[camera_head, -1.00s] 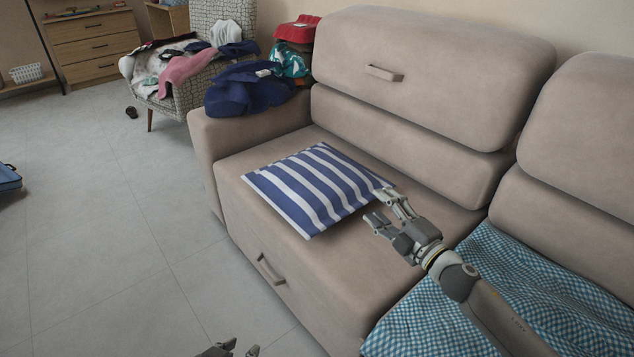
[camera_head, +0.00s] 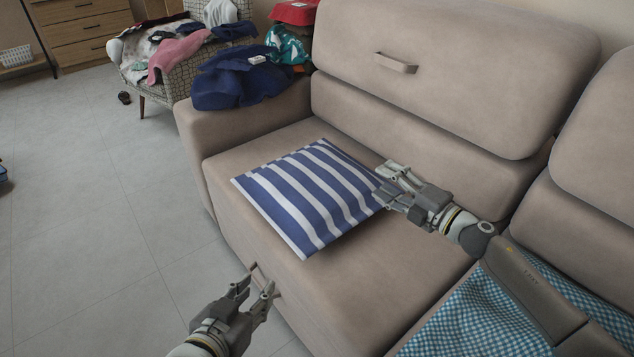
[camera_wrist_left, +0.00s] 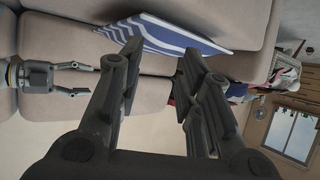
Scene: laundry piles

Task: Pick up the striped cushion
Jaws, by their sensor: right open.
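The blue-and-white striped cushion (camera_head: 308,195) lies on the left sofa seat; it also shows in the left wrist view (camera_wrist_left: 165,36). My right gripper (camera_head: 381,184) is open at the cushion's right corner. Its fingertips overlap that corner in the head view; I cannot tell whether they touch it. The right gripper also shows open in the left wrist view (camera_wrist_left: 86,79). My left gripper (camera_head: 259,287) is open and empty in front of the sofa's front face, apart from the cushion. Its spread fingers frame the left wrist view (camera_wrist_left: 153,68).
The beige sofa (camera_head: 400,265) has a raised left armrest (camera_head: 240,125) with dark blue clothes (camera_head: 238,78) on it. A checked blue cloth (camera_head: 470,320) covers the right seat. A clothes-covered armchair (camera_head: 185,82) stands behind. The floor at left is mostly clear.

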